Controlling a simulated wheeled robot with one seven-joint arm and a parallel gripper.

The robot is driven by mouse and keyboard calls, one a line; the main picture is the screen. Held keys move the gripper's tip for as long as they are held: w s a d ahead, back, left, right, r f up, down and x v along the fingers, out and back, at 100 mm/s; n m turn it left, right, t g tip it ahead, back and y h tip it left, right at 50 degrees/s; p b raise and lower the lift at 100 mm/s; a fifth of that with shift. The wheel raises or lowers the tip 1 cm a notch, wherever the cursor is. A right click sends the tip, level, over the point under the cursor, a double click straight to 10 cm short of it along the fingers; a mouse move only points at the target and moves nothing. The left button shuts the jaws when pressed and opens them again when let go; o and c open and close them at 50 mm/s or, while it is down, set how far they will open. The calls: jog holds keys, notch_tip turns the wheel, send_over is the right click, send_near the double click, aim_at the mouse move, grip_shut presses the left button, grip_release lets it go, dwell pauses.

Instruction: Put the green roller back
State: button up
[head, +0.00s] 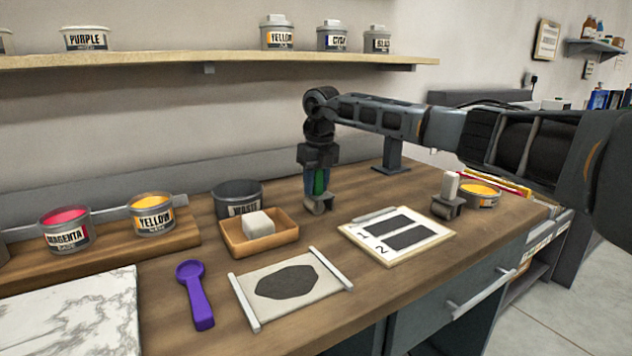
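The green roller (319,183) is upright in the middle of the bench, behind the printed card and right of the waste tub. Its green handle shows between the fingers of my gripper (318,180), which points straight down and looks shut on it. The grey roller head (319,206) hangs below the fingers, at or just above the bench top; I cannot tell whether it touches. A similar roller with a white handle (450,185) stands at the right, near an open yellow tub.
The waste tub (237,190) and a wooden tray (262,244) with a white block are close on the left. A card marked 1 and 2 (435,234), a sheet with a dark patch (250,315) and a purple scoop (197,296) lie in front. Ink tubs line the left.

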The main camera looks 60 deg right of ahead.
jog(key=o, duration=0.4)
jog(key=shift+s+a+f, duration=0.1)
jog(key=shift+f, duration=0.4)
jog(key=r, duration=0.9)
jog(key=s+r, duration=0.1)
jog(key=r, duration=0.3)
jog(key=shift+a+r, duration=0.3)
jog(key=shift+r, duration=0.05)
